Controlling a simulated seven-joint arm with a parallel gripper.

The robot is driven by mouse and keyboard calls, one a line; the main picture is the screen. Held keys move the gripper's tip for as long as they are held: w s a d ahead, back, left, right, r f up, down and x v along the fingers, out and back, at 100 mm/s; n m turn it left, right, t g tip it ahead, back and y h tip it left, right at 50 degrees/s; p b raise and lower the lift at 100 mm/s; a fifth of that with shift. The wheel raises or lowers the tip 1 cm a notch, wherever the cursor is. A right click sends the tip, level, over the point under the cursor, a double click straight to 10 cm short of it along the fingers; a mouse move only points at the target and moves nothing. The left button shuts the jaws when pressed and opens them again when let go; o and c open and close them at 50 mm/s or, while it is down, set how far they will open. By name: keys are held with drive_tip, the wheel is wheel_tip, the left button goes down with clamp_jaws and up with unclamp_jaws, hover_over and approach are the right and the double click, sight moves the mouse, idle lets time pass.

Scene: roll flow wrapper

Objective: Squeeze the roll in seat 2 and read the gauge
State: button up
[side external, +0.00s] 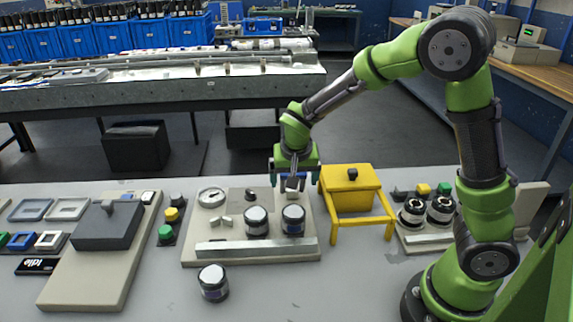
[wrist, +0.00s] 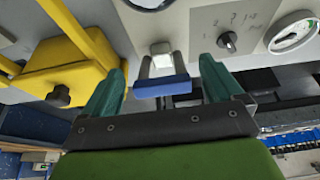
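A cream panel (side external: 190,248) carries two dark rolls with white tops, a left roll (side external: 256,222) and a right roll (side external: 293,220). I cannot read which seat is which. The round gauge (side external: 211,197) is at the panel's back left and partly shows in the wrist view (wrist: 293,33); its reading is too small to tell. A black selector knob (wrist: 228,42) sits beside it with small marks around it. My gripper (wrist: 162,80) is open and empty, over the panel's back edge behind the right roll. A blue bar with a whitish block (wrist: 163,87) shows between its fingers, contact unclear.
A yellow bin on a stand (side external: 350,185) is close to the right of my gripper. Another roll (side external: 212,283) stands on the table in front of the panel. Green and yellow buttons (side external: 168,222) are left of it. A metal rail (side external: 257,247) runs along the panel's front.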

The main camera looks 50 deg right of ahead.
drive_tip(key=shift+o, duration=0.2)
drive_tip(key=shift+w+d+r, duration=0.1)
drive_tip(key=shift+d, duration=0.05)
drive_tip(key=shift+r, duration=0.1)
drive_tip(key=v, duration=1.6)
drive_tip(key=shift+a+r, duration=0.2)
drive_tip(key=shift+r, duration=0.1)
drive_tip(key=s+a+n+t+y, duration=0.1)
drive_tip(key=s+n+t+y, duration=0.1)
drive_tip(key=s, duration=0.5)
drive_tip(key=s+a+f+n+t+y, duration=0.1)
drive_tip(key=s+n+t+y, duration=0.1)
drive_tip(key=s, duration=0.5)
drive_tip(key=shift+a+f+n+y, duration=0.2)
drive_tip(key=shift+a+n+y, duration=0.15)
drive_tip(key=shift+n+y, duration=0.15)
